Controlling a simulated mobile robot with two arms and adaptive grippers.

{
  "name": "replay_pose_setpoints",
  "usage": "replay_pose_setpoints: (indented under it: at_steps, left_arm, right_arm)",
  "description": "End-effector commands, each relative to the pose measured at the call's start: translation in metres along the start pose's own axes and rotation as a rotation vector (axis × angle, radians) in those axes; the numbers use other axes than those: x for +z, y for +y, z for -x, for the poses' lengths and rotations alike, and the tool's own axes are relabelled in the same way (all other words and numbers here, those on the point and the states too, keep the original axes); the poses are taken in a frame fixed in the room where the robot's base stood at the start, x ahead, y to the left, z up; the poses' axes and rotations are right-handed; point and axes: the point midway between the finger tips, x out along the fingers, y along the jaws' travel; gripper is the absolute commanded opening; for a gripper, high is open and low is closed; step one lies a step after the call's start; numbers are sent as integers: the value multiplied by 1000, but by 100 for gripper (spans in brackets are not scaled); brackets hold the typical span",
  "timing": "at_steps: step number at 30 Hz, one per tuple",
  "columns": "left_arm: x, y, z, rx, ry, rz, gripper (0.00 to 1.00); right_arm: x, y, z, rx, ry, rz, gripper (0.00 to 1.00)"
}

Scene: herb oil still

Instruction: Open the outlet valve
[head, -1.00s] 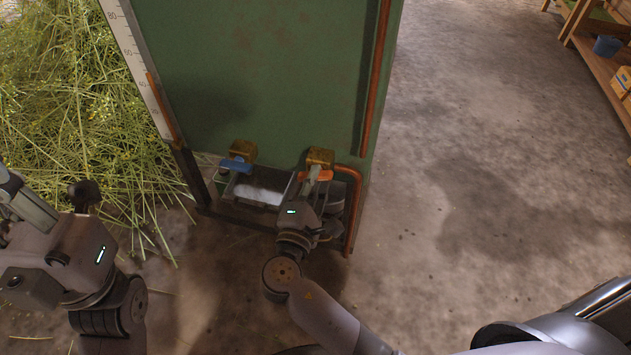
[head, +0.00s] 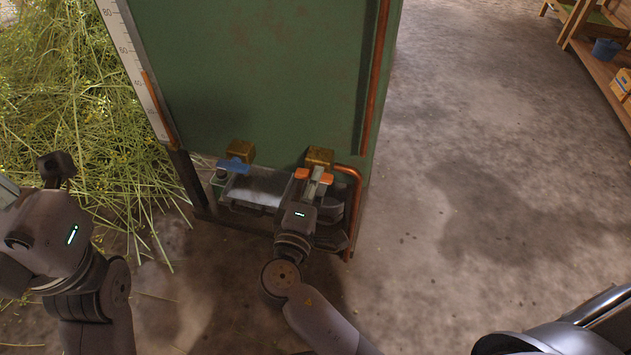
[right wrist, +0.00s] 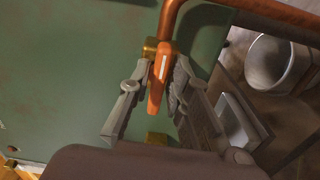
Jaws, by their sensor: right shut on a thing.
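Two brass valves sit low on the front of the green tank (head: 260,70). The right valve (head: 319,157) has an orange handle (head: 301,174); the left valve (head: 240,151) has a blue handle (head: 234,166) lying crosswise. My right gripper (head: 315,183) is at the orange handle, shut on it. In the right wrist view the orange handle (right wrist: 159,80) stands between the two fingers of the gripper (right wrist: 158,85), in front of its brass body. My left gripper (head: 55,168) hangs at the far left, away from the valves; its fingers are not clear enough to judge.
A copper pipe (head: 357,205) bends down just right of the orange-handled valve. A metal tray-like shelf (head: 262,186) lies below the valves. Cut herbs (head: 70,100) heap at the left. A pale round vessel (right wrist: 280,62) shows in the wrist view. Floor at right is clear.

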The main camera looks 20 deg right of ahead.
Motion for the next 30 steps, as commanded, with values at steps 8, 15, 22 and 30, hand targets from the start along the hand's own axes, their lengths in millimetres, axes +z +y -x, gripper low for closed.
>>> replay_pose_setpoints:
  at_steps: [8, 15, 22, 30]
  left_arm:
    - [1, 0, 0, 1, -3, 0, 0]
    - [2, 1, 1, 9, -5, -1, 0]
    - [3, 0, 2, 8, -8, -2, 0]
    - [2, 0, 2, 6, -6, -1, 0]
  right_arm:
    - [1, -1, 0, -2, -2, 1, 22]
    - [0, 0, 0, -1, -1, 1, 31]
    - [0, 0, 2, -1, 0, 1, 31]
    - [0, -2, 43, -6, 1, 2, 31]
